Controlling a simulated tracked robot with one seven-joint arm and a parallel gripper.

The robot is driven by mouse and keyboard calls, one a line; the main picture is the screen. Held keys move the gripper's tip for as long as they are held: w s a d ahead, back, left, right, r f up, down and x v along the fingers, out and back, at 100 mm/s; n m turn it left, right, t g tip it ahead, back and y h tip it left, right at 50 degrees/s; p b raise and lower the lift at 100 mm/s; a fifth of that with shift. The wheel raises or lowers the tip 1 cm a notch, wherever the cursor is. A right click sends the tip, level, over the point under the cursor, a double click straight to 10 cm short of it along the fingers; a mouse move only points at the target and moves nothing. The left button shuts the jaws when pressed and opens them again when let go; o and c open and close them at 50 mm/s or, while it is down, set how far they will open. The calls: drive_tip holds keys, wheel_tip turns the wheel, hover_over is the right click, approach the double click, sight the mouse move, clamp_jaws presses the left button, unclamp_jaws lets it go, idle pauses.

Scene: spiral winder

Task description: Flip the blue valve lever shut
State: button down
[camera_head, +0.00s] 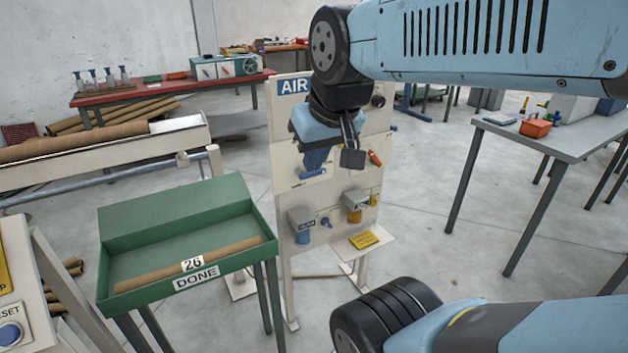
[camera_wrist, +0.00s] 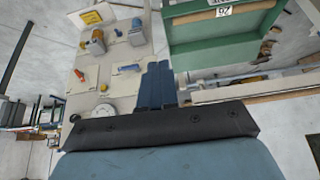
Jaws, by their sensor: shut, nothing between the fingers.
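The blue valve lever (camera_head: 312,175) sits on the cream AIR panel (camera_head: 286,165), lying nearly level with a slight tilt in the head view. It also shows in the wrist view (camera_wrist: 129,69), just left of my fingers. My gripper (camera_head: 316,164) hangs in front of the panel, its dark blue fingers just above the lever in the head view. In the wrist view my fingers (camera_wrist: 158,68) are together and empty. A small gap shows between them and the lever there; I cannot tell the depth between them.
An orange lever (camera_head: 375,158) is to the right on the same panel. A green DONE tray (camera_head: 180,215) stands close on the left. Open floor lies to the right.

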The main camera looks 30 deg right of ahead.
drive_tip(key=w+d+f+m+g+y, duration=0.1)
drive_tip(key=w+f+m+g+y, duration=0.65)
drive_tip(key=w+f+y, duration=1.1)
drive_tip(key=w+d+f+m+t+h, duration=0.4)
drive_tip(key=d+f+m+t+h, duration=0.4)
drive_tip(key=d+f+m+t, duration=0.3)
drive_tip(key=w+d+f+m+t+h, duration=0.4)
drive_tip(key=d+f+m+t+h, duration=0.5)
drive_tip(key=m+t, duration=0.8)
wheel_tip(320, 180, down, 4)
drive_tip(key=shift+w+d+f+t, duration=0.1)
drive_tip(key=shift+w+d+t, duration=0.25)
drive_tip(key=shift+d, duration=0.85)
drive_tip(key=shift+h, duration=0.25)
drive_tip(key=w+r, duration=0.7)
drive_tip(key=r, duration=0.4)
